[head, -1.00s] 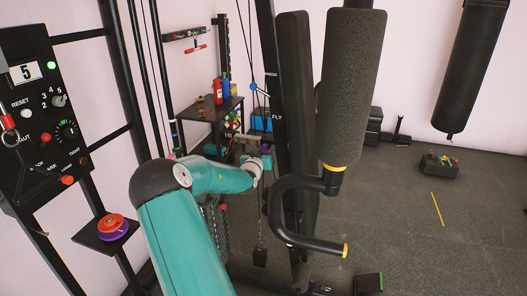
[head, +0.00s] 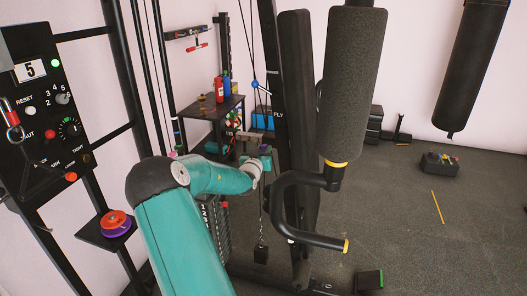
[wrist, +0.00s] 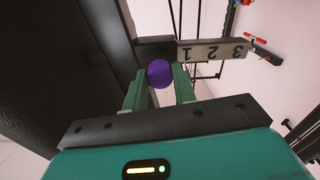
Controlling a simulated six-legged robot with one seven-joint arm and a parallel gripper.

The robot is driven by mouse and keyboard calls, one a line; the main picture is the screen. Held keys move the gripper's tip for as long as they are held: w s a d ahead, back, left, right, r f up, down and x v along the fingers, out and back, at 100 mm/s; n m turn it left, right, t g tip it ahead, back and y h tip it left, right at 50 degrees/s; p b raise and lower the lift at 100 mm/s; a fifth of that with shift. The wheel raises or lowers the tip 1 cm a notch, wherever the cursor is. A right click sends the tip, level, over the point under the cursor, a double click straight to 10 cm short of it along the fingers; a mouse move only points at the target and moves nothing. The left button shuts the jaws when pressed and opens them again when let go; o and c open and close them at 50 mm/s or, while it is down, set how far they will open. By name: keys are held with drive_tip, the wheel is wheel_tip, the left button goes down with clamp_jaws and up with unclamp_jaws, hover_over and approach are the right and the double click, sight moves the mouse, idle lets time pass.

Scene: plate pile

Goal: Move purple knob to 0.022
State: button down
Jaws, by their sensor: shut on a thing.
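The purple knob (wrist: 160,72) sits between the two teal fingers of my gripper (wrist: 161,88) in the wrist view. The fingers close on it from both sides. Just beyond the knob is a dark block, beside a pale number strip (wrist: 213,51) marked 1, 2, 3, which appears upside down.
A black machine upright (head: 296,120) and a padded roller (head: 350,85) stand right of my arm. A control panel (head: 35,110) and a small shelf (head: 92,232) with red and purple discs are at left. Open floor (head: 400,220) lies at right.

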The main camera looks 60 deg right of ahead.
drive_tip(key=c, duration=1.1)
unclamp_jaws()
drive_tip(key=shift+a, duration=0.2)
drive_tip(key=shift+d, duration=0.2)
drive_tip(key=shift+a, duration=0.1)
drive_tip(key=a, duration=0.4)
drive_tip(key=s+a, duration=0.1)
drive_tip(key=a, duration=0.4)
drive_tip(key=s+a, duration=0.1)
drive_tip(key=a, duration=0.3)
drive_tip(key=shift+a, duration=0.3)
